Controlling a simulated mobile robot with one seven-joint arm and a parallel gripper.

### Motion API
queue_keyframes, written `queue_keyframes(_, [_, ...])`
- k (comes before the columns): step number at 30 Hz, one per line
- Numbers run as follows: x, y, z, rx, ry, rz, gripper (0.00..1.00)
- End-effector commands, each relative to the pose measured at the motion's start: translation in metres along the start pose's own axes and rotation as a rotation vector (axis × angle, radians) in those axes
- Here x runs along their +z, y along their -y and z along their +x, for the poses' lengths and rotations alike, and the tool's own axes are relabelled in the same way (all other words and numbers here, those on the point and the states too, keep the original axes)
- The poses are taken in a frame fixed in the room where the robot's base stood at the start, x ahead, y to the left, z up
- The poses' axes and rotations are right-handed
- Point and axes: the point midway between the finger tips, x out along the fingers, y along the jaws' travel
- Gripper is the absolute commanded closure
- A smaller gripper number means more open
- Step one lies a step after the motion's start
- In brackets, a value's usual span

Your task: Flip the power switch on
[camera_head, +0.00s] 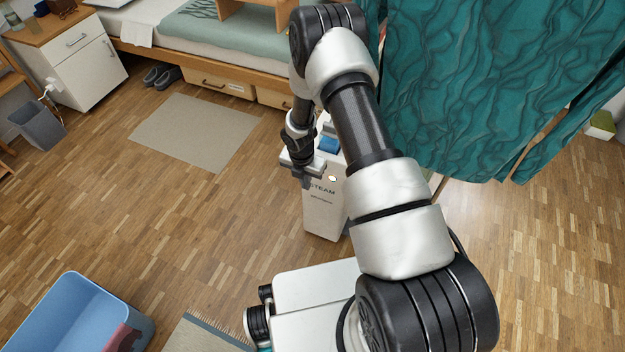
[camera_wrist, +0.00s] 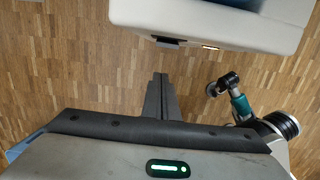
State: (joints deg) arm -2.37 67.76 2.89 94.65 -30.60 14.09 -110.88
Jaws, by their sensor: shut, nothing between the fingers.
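A white box-shaped appliance marked STEAM (camera_head: 324,217) stands on the wood floor, with a blue part on its top. My gripper (camera_head: 306,182) is at the upper front of this appliance, its fingers pointing down. In the wrist view my gripper (camera_wrist: 160,78) is shut and empty. The appliance (camera_wrist: 215,18) fills the top of that view, apart from the fingertips in the picture. A small dark piece (camera_wrist: 170,41) and a small lit orange-white patch (camera_wrist: 210,46) show along its lower edge. I cannot tell which is the power switch or its position.
A teal curtain (camera_head: 480,80) hangs behind and right of the appliance. A bed with drawers (camera_head: 215,84) stands at the back, with a beige mat (camera_head: 195,132) before it. A blue bin (camera_head: 70,315) is at the lower left. Floor left of the appliance is clear.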

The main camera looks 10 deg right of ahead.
Motion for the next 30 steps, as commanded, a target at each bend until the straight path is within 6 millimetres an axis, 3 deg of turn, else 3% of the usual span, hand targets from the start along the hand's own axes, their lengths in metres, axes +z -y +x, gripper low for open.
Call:
queue_keyframes(1, [-0.001,-0.001,-0.021,0.003,0.004,-0.002,1.0])
queue_keyframes(3, [-0.005,0.0,-0.037,0.002,0.002,-0.001,1.0])
queue_keyframes(12, [-0.019,0.001,-0.087,0.0,0.001,0.0,1.0])
queue_keyframes(18, [-0.023,0.001,-0.097,0.0,0.0,-0.001,1.0])
queue_keyframes(30, [-0.023,0.001,-0.097,0.0,0.0,0.0,1.0])
